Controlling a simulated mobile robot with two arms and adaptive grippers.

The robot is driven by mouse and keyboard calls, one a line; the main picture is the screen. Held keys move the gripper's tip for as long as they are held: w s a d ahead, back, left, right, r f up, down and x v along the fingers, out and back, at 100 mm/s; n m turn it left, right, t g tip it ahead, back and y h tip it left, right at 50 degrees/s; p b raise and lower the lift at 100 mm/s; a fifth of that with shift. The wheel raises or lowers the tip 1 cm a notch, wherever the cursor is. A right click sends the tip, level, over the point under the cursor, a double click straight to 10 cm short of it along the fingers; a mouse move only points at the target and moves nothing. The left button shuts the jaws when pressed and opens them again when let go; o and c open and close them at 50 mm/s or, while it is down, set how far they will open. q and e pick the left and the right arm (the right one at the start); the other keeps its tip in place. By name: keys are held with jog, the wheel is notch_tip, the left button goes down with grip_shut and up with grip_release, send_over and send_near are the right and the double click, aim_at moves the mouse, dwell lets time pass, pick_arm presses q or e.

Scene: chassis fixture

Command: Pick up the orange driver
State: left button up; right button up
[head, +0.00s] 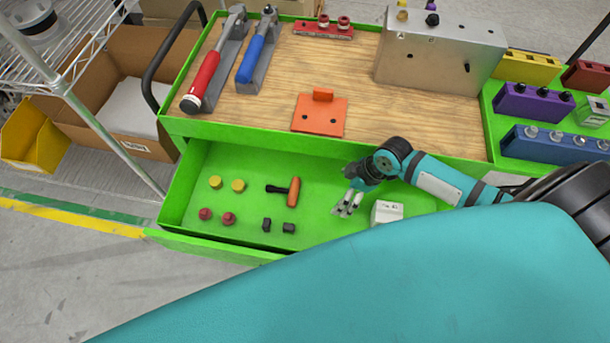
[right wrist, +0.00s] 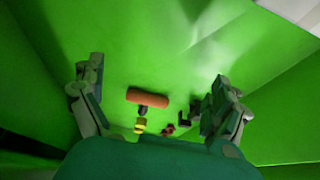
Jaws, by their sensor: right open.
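The orange driver (head: 293,191) lies in the open green drawer, its orange handle upright in the picture and its black shaft pointing left. It also shows in the right wrist view (right wrist: 148,97), between and beyond the fingers. My right gripper (head: 347,207) is open and empty, over the drawer to the right of the driver and apart from it. In the right wrist view its two fingers (right wrist: 155,110) stand wide on either side. My left gripper is not in view.
The green drawer (head: 215,250) also holds yellow caps (head: 238,185), red knobs (head: 228,218), small black blocks (head: 288,228) and a white block (head: 386,212).

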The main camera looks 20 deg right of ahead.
aim_at(292, 190)
jog(key=shift+w+a+r, duration=0.1)
jog(key=shift+w+a, duration=0.35)
jog(key=shift+a, duration=0.2)
jog(key=shift+w+a+r, duration=0.1)
jog(key=shift+w+a, duration=0.3)
jog(key=shift+a, duration=0.2)
jog(key=w+a, duration=0.1)
jog(key=a, duration=0.1)
jog(key=w+a, duration=0.1)
jog(key=a, duration=0.1)
jog(key=w+a, duration=0.1)
jog(key=a, duration=0.1)
jog(key=shift+w+p, duration=0.35)
jog(key=shift+p, duration=0.05)
jog(key=shift+w+a, duration=0.2)
jog(key=shift+a, duration=0.05)
jog(key=shift+w+a+f, duration=0.1)
jog(key=shift+a, duration=0.05)
jog(key=shift+w+a+f, duration=0.2)
jog(key=shift+w+a, duration=0.1)
jog(key=shift+a, duration=0.35)
jog(key=x, duration=0.4)
jog(key=shift+d, duration=0.15)
jog(key=shift+f+b, duration=0.2)
jog(key=shift+b, duration=0.1)
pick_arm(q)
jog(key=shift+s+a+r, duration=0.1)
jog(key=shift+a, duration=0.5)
